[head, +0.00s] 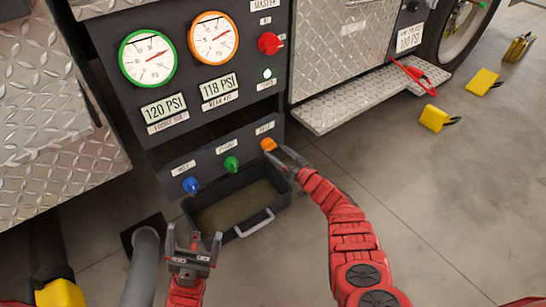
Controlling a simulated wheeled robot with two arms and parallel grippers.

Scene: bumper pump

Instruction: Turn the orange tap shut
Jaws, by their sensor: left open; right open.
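The orange tap (268,144) sits at the right end of the lower dark panel, under a small white label. My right gripper (283,158) is at the tap, with its open fingers beside or around it; I cannot tell whether they touch it. The fingers partly cover the panel's right edge. My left gripper (192,243) is open and empty, low in the view, in front of the black drip tray.
A green tap (231,164) and a blue tap (191,186) are on the same panel. The black tray (228,237) with a handle is below. A diamond-plate step (335,112) juts out right. Yellow chocks (434,118) lie on the floor. A grey hose (142,262) stands lower left.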

